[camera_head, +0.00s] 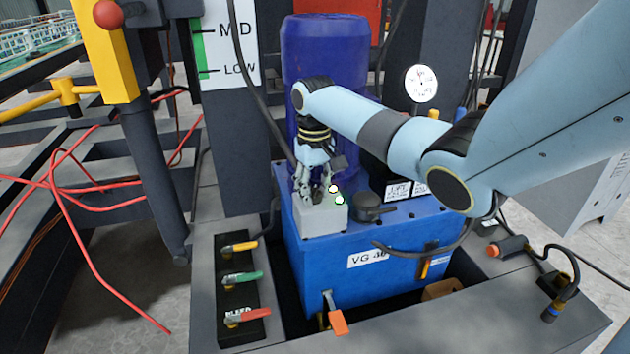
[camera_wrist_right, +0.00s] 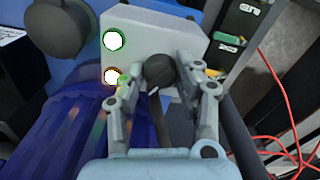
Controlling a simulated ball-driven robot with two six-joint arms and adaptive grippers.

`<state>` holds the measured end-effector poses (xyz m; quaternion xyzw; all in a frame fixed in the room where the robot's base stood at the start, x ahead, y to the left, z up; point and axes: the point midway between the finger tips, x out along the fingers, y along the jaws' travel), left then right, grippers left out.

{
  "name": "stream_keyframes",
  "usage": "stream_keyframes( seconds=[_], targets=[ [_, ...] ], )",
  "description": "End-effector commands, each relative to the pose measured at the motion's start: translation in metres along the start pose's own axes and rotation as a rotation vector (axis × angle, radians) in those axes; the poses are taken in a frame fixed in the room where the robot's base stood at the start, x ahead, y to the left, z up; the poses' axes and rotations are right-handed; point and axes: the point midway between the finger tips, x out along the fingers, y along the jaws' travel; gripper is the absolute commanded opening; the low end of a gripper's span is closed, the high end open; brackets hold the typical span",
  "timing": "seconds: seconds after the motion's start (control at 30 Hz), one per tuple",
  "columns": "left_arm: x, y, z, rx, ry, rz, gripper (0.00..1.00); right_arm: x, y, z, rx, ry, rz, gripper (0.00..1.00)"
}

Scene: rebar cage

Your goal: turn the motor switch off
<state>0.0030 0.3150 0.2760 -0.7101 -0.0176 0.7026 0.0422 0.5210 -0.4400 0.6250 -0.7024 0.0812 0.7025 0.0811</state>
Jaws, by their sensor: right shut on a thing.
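The grey switch box (camera_head: 318,220) sits on top of the blue tank (camera_head: 345,285), in front of the dark blue cylinder (camera_head: 325,55). In the right wrist view, the box (camera_wrist_right: 150,35) carries a dark round switch knob (camera_wrist_right: 160,70) and two bright lamps, one ringed green (camera_wrist_right: 115,41) and one ringed orange (camera_wrist_right: 111,76). My right gripper (camera_head: 316,190) reaches down onto the box. In the wrist view its fingers (camera_wrist_right: 160,82) are closed on the knob from both sides. The knob's pointer direction cannot be told. My left gripper is not in view.
Yellow (camera_head: 240,247), green (camera_head: 243,277) and red (camera_head: 248,316) levers stand on a dark panel at front left. A black cap (camera_head: 370,207) sits beside the box. An orange lever (camera_head: 337,320) is at the tank's front. Red cables (camera_head: 75,225) lie left.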

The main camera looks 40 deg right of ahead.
Motion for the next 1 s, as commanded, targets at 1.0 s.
stream_keyframes(
  seconds=[1.0],
  targets=[
    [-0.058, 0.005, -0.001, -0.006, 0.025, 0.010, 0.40, -0.002, -0.001, 0.000, -0.958, 0.001, -0.003, 0.01]
  ],
)
